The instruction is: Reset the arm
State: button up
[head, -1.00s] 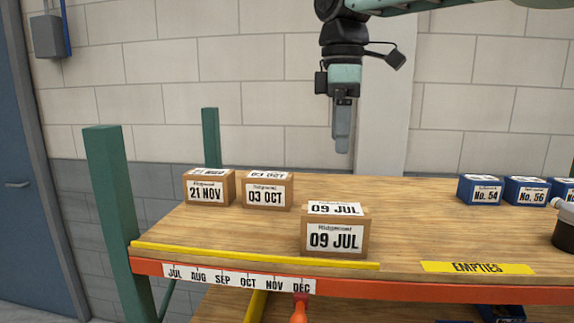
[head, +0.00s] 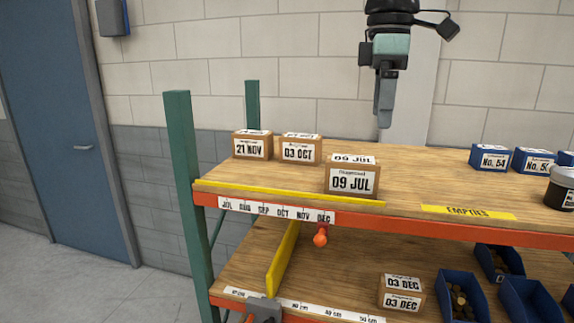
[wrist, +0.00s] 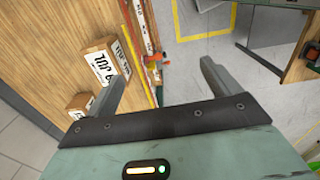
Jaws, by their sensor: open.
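My gripper (head: 384,112) hangs pointing down above the back of the upper shelf in the head view, apart from the boxes. In the wrist view its two fingers (wrist: 165,88) stand wide apart with nothing between them. The box marked 09 JUL (head: 352,182) stands on the upper shelf (head: 420,180) near the front edge, below and left of my gripper. It also shows in the wrist view (wrist: 104,62), left of the fingers. Boxes marked 21 NOV (head: 251,148) and 03 OCT (head: 298,152) stand side by side further back.
Blue bins No. 54 (head: 489,159) and a dark jar (head: 560,190) stand at the right. A yellow strip (head: 290,196) runs along the front edge. A green post (head: 183,180) rises at the left. Below are a 03 DEC box (head: 402,302) and blue bins (head: 463,295).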

jog(key=s+a+f+m+b, duration=0.2)
jog(key=s+a+f+b, duration=0.15)
jog(key=s+f, duration=0.8)
jog(key=s+a+f+m+b, duration=0.3)
jog(key=s+f, duration=0.5)
jog(key=f, duration=0.7)
jog(key=s+d+f+m+b, duration=0.2)
jog(key=s+d+f, duration=0.3)
jog(key=s+f, duration=0.3)
jog(key=shift+s+f+y, duration=0.15)
jog(key=shift+f+y, duration=0.15)
jog(key=shift+f, duration=0.25)
